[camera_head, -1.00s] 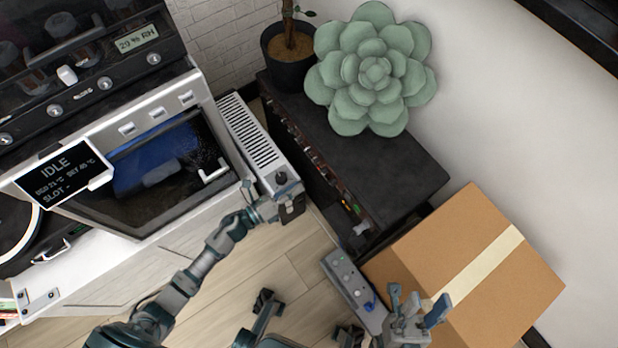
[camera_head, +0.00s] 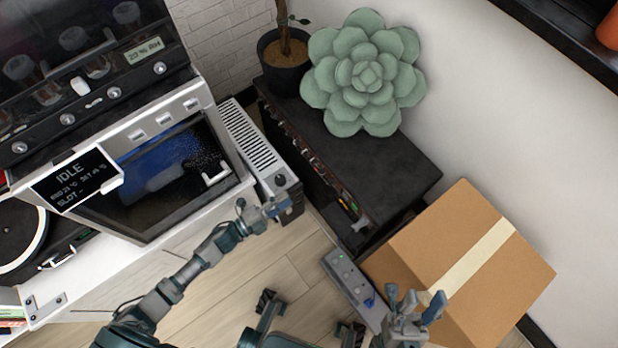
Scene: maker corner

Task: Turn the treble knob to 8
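The black amplifier (camera_head: 395,165) stands against the wall, with a row of small knobs (camera_head: 305,152) along its narrow control panel facing lower left. The knob labels and settings are too small to read, so I cannot tell which one is treble. My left gripper (camera_head: 280,206) is in front of the lower end of a white slatted unit, to the left of the amplifier and apart from its knobs. Its fingers are too small to show whether they are open. My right gripper (camera_head: 415,303) is empty with fingers spread, low in the view before the cardboard box.
A green succulent-shaped cushion (camera_head: 365,75) and a potted plant (camera_head: 284,72) are on the amplifier. The white slatted unit (camera_head: 250,140) stands close to its panel. A cardboard box (camera_head: 440,245) and grey power strip (camera_head: 347,277) are at lower right. A machine reading IDLE (camera_head: 150,180) is left.

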